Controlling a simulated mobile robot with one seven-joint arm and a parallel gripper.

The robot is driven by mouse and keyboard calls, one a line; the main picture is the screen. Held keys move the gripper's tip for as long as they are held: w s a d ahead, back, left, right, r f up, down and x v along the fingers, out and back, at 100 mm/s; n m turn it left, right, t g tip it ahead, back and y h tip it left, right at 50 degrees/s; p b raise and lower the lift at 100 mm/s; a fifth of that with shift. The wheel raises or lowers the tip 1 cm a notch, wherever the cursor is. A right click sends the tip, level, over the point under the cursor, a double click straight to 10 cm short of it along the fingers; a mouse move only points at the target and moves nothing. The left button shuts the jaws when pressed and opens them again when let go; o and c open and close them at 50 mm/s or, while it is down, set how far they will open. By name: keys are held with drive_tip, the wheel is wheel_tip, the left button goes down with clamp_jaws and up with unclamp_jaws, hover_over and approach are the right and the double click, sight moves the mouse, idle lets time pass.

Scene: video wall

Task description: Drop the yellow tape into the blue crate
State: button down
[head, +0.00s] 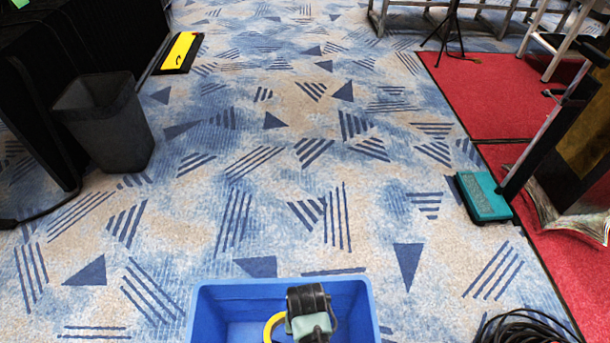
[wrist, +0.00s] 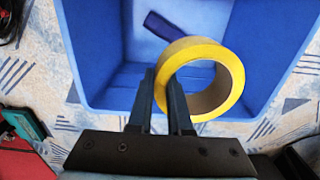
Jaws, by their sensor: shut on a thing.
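The yellow tape (wrist: 236,77) is a roll with a brown inner core, held at its rim by my gripper (wrist: 162,78) in the wrist view. My gripper is shut on the rim, and the roll is over the open blue crate (wrist: 86,66). In the head view the blue crate (head: 373,310) stands on the carpet at the bottom centre. There the tape (head: 268,328) shows partly beside my gripper (head: 285,328), whose fingers are mostly hidden. A dark blue object (wrist: 164,26) lies inside the crate in the wrist view.
A black bin (head: 105,125) stands at the left. A coil of black cable (head: 525,328) lies right of the crate. A teal box (head: 484,197) sits at the edge of the red carpet (head: 470,95). The patterned carpet beyond the crate is clear.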

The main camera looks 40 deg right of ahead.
wheel_tip(320, 180, down, 6)
drive_tip(key=b, duration=0.6)
drive_tip(key=c, duration=0.8)
unclamp_jaws()
drive_tip(key=shift+o, duration=0.2)
drive_tip(key=shift+r, duration=0.1)
wheel_tip(320, 180, up, 13)
drive_tip(key=p, duration=0.5)
drive_tip(key=shift+p, duration=0.3)
